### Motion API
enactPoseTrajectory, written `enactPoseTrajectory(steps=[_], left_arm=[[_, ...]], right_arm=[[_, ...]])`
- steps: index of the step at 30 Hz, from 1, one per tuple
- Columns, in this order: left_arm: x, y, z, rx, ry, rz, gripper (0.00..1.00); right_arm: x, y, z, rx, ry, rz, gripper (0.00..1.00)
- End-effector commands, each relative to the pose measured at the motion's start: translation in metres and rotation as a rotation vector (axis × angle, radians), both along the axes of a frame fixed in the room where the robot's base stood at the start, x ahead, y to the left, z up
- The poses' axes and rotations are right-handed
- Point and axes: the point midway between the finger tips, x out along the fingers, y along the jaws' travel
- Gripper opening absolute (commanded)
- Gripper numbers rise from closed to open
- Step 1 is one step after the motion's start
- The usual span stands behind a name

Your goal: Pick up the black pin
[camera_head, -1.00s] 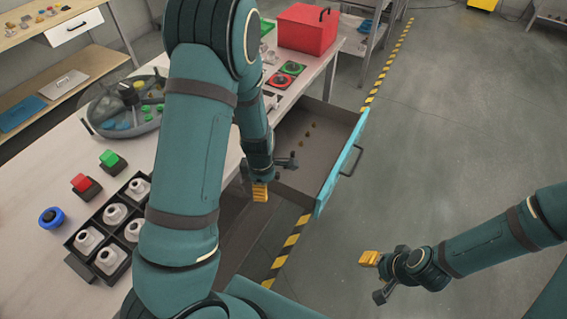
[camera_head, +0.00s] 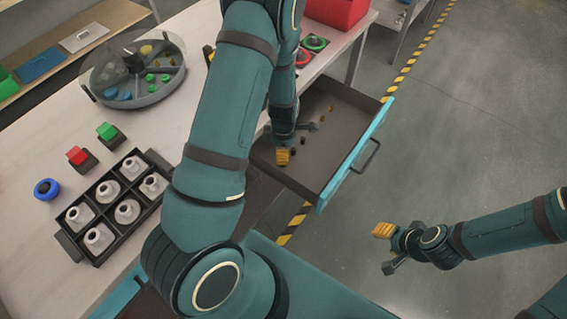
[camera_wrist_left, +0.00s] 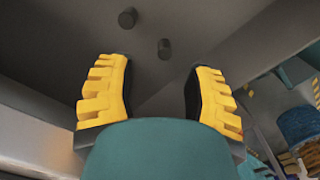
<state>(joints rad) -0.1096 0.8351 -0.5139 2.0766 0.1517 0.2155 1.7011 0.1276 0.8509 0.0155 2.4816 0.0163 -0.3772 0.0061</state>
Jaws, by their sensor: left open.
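Two dark pins stand in the open drawer; one black pin (camera_wrist_left: 164,49) is just beyond and between my left fingertips in the left wrist view, and the other dark pin (camera_wrist_left: 127,17) is farther up. I cannot tell their shades apart. My left gripper (camera_head: 295,142) is open and empty, low over the drawer's near part, with its yellow-padded fingers (camera_wrist_left: 160,78) spread in the wrist view. In the head view, dark pins (camera_head: 303,140) show beside it. My right gripper (camera_head: 386,248) is open and empty, above the floor outside the drawer.
The drawer (camera_head: 345,110) has grey walls and a teal front (camera_head: 352,158) with a handle. Brownish pins (camera_head: 322,118) stand farther back in it. The worktop holds a black rack (camera_head: 72,246) of white parts, coloured buttons (camera_head: 77,156) and a round divided tray (camera_head: 100,82).

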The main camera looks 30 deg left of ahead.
Motion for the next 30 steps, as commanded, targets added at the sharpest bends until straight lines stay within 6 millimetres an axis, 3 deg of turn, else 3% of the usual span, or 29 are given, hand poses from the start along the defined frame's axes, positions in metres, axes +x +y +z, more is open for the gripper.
enactPoseTrajectory(steps=[8, 16, 24, 25, 29, 30], left_arm=[[-0.003, -0.001, -0.017, -0.001, 0.002, -0.001, 0.52], [-0.006, -0.002, -0.054, 0.0, 0.001, 0.0, 0.52], [-0.006, -0.003, -0.057, -0.001, 0.0, -0.002, 0.52], [-0.006, -0.003, -0.057, -0.001, 0.0, -0.002, 0.47], [-0.006, -0.003, -0.057, -0.001, 0.0, -0.002, 0.02], [-0.006, -0.003, -0.057, -0.001, 0.0, -0.002, 0.0]], right_arm=[[-0.001, 0.0, -0.003, 0.0, 0.002, 0.002, 0.47], [-0.003, 0.001, -0.008, 0.002, 0.006, 0.006, 0.47], [-0.003, 0.001, -0.008, 0.002, 0.007, 0.006, 0.47], [-0.003, 0.001, -0.008, 0.002, 0.007, 0.006, 0.47], [-0.003, 0.001, -0.008, 0.002, 0.006, 0.006, 0.47], [-0.003, 0.001, -0.008, 0.002, 0.006, 0.006, 0.47]])
